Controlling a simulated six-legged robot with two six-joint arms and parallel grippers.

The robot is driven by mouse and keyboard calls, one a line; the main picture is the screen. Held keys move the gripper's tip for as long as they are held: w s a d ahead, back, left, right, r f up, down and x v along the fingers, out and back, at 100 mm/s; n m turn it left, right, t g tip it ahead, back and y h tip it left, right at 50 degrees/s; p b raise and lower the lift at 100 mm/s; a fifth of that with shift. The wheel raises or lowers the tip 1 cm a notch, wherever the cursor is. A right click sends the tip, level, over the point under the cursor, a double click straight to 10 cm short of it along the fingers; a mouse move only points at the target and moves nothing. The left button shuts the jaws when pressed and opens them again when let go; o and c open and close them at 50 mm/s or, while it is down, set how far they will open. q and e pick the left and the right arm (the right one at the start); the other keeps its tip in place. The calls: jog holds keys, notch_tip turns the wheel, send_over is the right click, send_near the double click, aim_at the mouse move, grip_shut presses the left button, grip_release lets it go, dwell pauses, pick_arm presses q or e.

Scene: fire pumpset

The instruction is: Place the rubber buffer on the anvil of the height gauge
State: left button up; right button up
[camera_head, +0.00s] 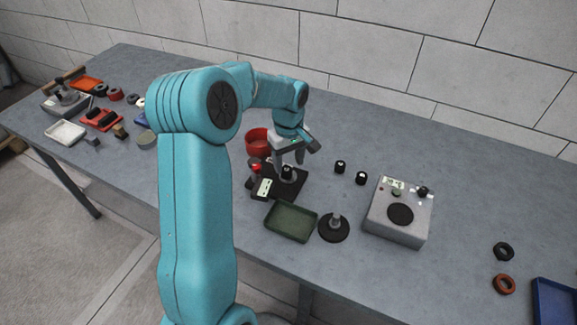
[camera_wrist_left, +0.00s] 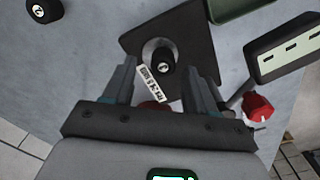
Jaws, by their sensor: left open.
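The height gauge has a black base plate (camera_head: 265,192), which also shows in the wrist view (camera_wrist_left: 200,28), and a display head (camera_head: 263,187) with a red knob (camera_wrist_left: 257,106). A black rubber buffer (camera_head: 287,171) with a pale top mark stands on the round metal anvil; the wrist view shows the buffer (camera_wrist_left: 162,59) upright, with the bright anvil (camera_wrist_left: 150,47) around its foot. My left gripper (camera_head: 288,160) is open just above the anvil, its fingers apart on either side of the buffer. I cannot tell whether a finger touches it. My right gripper is not in view.
Two more buffers (camera_head: 340,167) (camera_head: 361,178) stand to the right. A green tray (camera_head: 291,221), a black round stand (camera_head: 334,229) and a grey instrument box (camera_head: 398,212) are close by. A red bowl (camera_head: 258,142) sits behind the gauge. Several small parts lie at the far left.

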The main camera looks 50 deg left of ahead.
aim_at(288, 169)
pick_arm(q)
notch_tip(288, 169, up, 9)
jog(key=shift+s, duration=0.15)
dwell(0.7)
